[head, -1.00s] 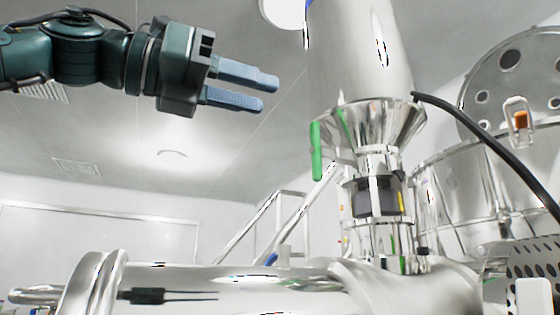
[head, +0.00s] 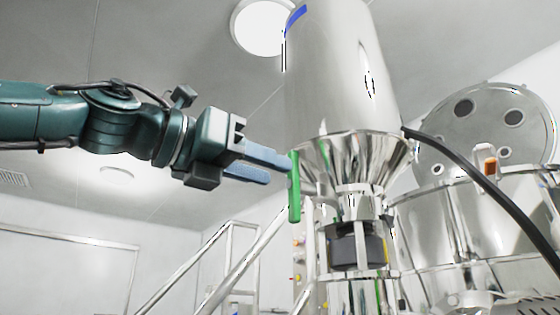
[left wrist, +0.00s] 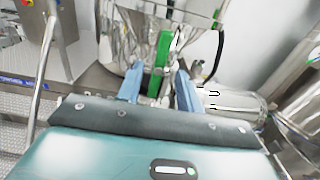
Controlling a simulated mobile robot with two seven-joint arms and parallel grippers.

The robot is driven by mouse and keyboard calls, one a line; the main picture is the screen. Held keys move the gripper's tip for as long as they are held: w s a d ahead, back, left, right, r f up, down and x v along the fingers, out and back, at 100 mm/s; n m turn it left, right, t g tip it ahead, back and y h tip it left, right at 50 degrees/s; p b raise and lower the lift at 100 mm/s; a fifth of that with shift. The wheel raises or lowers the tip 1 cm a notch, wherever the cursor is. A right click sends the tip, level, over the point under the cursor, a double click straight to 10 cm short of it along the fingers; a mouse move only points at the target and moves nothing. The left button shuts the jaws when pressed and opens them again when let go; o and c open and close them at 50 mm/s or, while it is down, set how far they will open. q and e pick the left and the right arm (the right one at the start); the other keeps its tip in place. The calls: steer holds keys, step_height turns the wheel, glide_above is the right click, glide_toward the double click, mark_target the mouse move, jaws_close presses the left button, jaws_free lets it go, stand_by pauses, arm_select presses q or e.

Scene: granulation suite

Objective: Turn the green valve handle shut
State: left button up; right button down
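The green valve handle (head: 294,188) hangs upright at the left side of the steel cone (head: 372,152) under a tall vessel. My left gripper (head: 278,170) comes in from the left, its blue-grey fingers apart and pointing at the handle. The upper fingertip overlaps or nearly meets the handle's edge in the head view. In the left wrist view, the handle (left wrist: 160,60) lies between the two finger lines, just beyond or at the tips, with gaps on both sides. I cannot tell whether a finger touches it. My right gripper is not in view.
The tall steel vessel (head: 335,70) stands above the cone. A black hose (head: 475,175) runs down on the right, past a round steel drum (head: 440,235) with an open lid (head: 490,125). Metal stair rails (head: 230,265) stand below the arm.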

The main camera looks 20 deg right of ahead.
mark_target(290, 177)
arm_select(q)
steer(key=shift+p+x, duration=0.4)
steer(key=shift+x, duration=1.2)
jaws_close()
